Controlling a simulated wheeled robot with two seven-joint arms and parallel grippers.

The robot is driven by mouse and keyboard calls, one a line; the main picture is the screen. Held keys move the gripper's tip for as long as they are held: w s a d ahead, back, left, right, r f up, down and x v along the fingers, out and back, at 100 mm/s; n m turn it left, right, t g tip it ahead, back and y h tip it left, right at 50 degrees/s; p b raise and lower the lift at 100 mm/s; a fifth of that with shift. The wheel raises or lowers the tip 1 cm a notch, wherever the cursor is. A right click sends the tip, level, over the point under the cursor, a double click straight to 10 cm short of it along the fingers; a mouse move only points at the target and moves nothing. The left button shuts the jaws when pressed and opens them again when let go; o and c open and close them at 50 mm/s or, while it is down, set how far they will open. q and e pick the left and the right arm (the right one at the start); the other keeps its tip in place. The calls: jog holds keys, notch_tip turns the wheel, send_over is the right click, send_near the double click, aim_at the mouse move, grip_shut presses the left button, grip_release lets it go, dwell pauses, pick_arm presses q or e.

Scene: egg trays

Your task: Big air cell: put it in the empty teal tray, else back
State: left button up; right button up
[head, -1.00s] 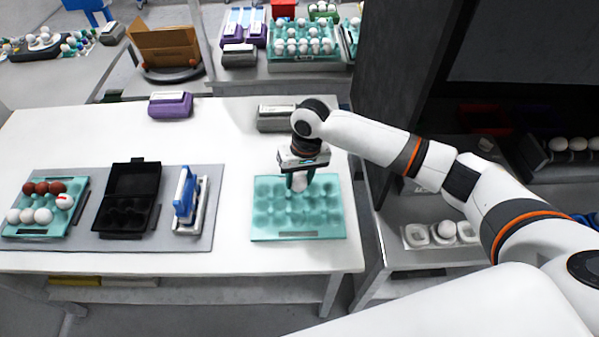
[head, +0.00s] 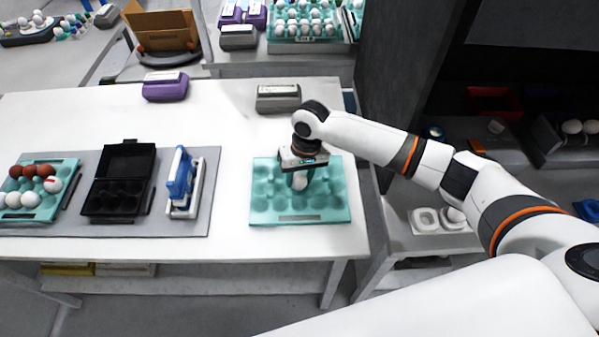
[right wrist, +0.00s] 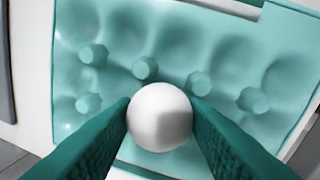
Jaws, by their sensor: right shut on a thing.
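The teal tray (head: 301,217) on the right side of the white table shows only empty cups. My right gripper (head: 299,178) is over the middle of this tray, pointing down. In the right wrist view its two teal fingers (right wrist: 160,125) are shut on a white egg (right wrist: 160,117), with empty cups and pegs of the tray (right wrist: 110,40) behind it. I cannot tell whether the egg touches the tray. Another teal tray (head: 41,214) at the far left holds brown and white eggs, one with a red mark. My left gripper is not in view.
A black open carton (head: 121,180) and a blue-and-white upright device (head: 182,184) stand on a grey mat (head: 160,222) left of the tray. A purple box (head: 166,87) and a grey box (head: 278,98) sit at the table's back edge. The table's middle is clear.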

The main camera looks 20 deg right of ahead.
jog(key=shift+f, duration=0.85)
dwell(0.7)
jog(key=o, duration=0.7)
jog(key=shift+r, duration=0.1)
jog(key=r, duration=0.4)
jog(key=d+r+b, duration=0.1)
jog(key=r, duration=0.6)
jog(key=shift+d+r, duration=0.3)
jog(key=shift+r, duration=0.1)
